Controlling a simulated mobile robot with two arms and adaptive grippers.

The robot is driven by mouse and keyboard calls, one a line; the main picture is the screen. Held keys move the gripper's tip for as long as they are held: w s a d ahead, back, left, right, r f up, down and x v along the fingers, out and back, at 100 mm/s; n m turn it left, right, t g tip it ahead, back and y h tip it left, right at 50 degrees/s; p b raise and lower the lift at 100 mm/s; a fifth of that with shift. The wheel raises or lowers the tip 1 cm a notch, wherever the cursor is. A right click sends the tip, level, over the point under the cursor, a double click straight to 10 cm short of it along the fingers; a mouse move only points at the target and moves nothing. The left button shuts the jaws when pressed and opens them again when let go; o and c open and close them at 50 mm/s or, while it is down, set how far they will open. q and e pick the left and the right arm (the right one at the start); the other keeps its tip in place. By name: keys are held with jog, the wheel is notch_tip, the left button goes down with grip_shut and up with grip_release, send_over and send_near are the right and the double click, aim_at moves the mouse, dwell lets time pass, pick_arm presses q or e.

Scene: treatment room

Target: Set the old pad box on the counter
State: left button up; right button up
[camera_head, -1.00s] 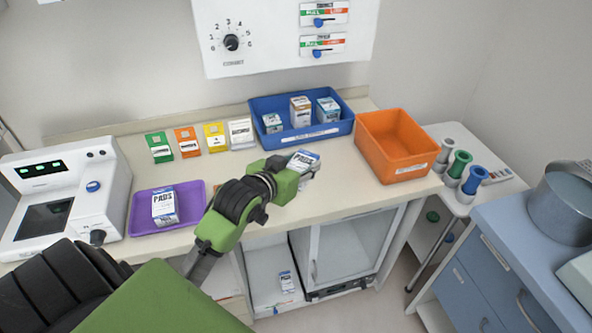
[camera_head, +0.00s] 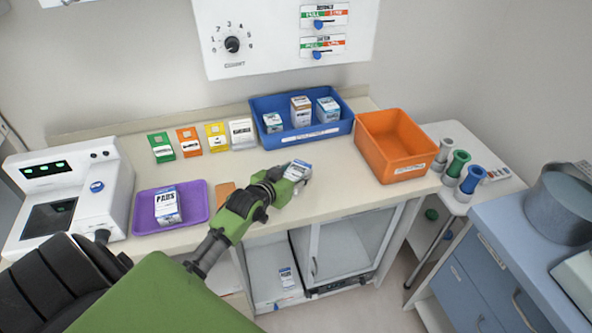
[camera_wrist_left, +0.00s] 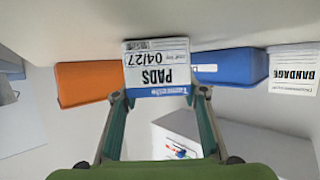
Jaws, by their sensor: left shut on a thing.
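My left gripper (camera_head: 288,178) is shut on a white and blue pad box (camera_head: 299,170) over the front part of the counter (camera_head: 338,196). In the left wrist view the box (camera_wrist_left: 157,72) sits between the two fingers and its label reads PADS 04/27, upside down. I cannot tell whether its base touches the counter. A second PADS box (camera_head: 168,206) stands in the purple tray (camera_head: 143,217) at the left. A similar small box (camera_head: 287,278) is in the cabinet below. My right gripper is not in view.
A blue bin (camera_head: 328,134) with several boxes and an orange bin (camera_head: 400,150) stand behind and right of the held box. Several coloured cartons (camera_head: 188,141) line the back. A white device (camera_head: 75,190) is at the left.

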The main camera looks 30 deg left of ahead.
pick_arm(q)
jog(key=shift+f, duration=0.1)
jog(key=o, duration=1.1)
jog(key=shift+o, duration=0.2)
jog(key=shift+r, duration=0.2)
jog(key=shift+s, duration=0.3)
jog(key=b+v, duration=0.1)
jog(key=v, duration=1)
jog(key=shift+s+r, duration=0.1)
jog(key=shift+s, duration=0.1)
